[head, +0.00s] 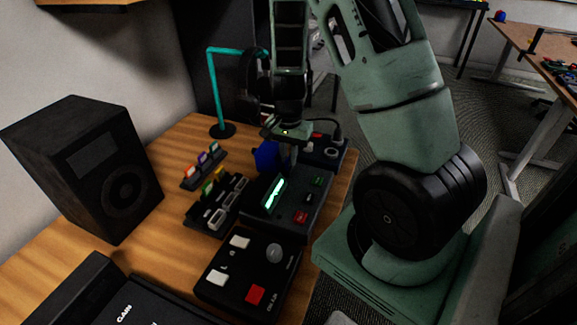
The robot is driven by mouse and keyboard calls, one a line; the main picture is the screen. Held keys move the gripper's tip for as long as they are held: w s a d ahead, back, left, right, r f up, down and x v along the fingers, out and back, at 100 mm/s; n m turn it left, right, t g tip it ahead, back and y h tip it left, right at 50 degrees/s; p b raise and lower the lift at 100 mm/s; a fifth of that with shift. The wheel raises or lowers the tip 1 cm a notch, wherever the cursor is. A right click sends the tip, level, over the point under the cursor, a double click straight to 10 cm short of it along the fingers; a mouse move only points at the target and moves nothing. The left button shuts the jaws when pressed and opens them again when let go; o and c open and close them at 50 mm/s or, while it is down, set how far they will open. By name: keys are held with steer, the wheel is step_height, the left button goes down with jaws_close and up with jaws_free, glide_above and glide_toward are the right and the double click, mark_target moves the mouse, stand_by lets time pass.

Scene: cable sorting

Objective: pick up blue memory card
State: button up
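My gripper (284,145) points down over the black device with the lit green display. A blue shape (266,157) shows at the gripper's left side. I cannot tell if it is the blue memory card, part of the gripper, or something behind it. The gap between the fingertips is too small and dark to read. A small rack (203,170) left of the gripper holds small coloured cards, red, purple and green among them. No card there is clearly blue.
A black device with a green display (290,205) stands under the gripper. A black connector block (216,207) is left of it, a button box (248,275) in front. A speaker (85,170) stands at left. A teal stand (216,90) with headphones is behind.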

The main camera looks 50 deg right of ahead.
jaws_close()
